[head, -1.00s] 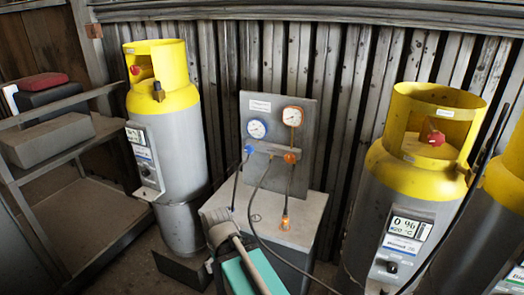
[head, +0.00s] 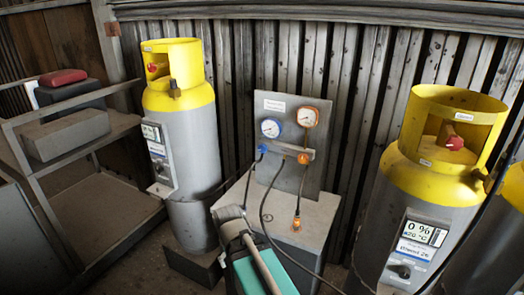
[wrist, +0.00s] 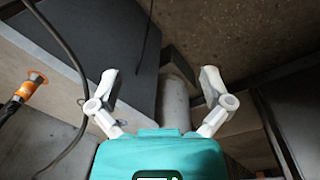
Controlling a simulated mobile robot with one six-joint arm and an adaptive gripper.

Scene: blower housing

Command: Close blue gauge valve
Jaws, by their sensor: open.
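The blue gauge valve (head: 262,149) is a small blue knob on the left of the gauge manifold in the head view, below the blue-rimmed gauge (head: 271,128). An orange valve (head: 303,158) sits to its right, below the orange-rimmed gauge (head: 309,117). The manifold is mounted on an upright grey panel (head: 285,97) on a pale box (head: 320,215). My gripper (wrist: 157,88) is open and empty in the wrist view, with its two white fingers spread. It is apart from the blue valve, which is not visible in the wrist view.
Yellow-topped grey cylinders stand left (head: 192,140) and right (head: 425,200) of the panel. A dark hose (head: 272,228) hangs from the manifold. An orange hose fitting (wrist: 30,88) shows at left in the wrist view. A metal shelf (head: 110,140) stands at far left.

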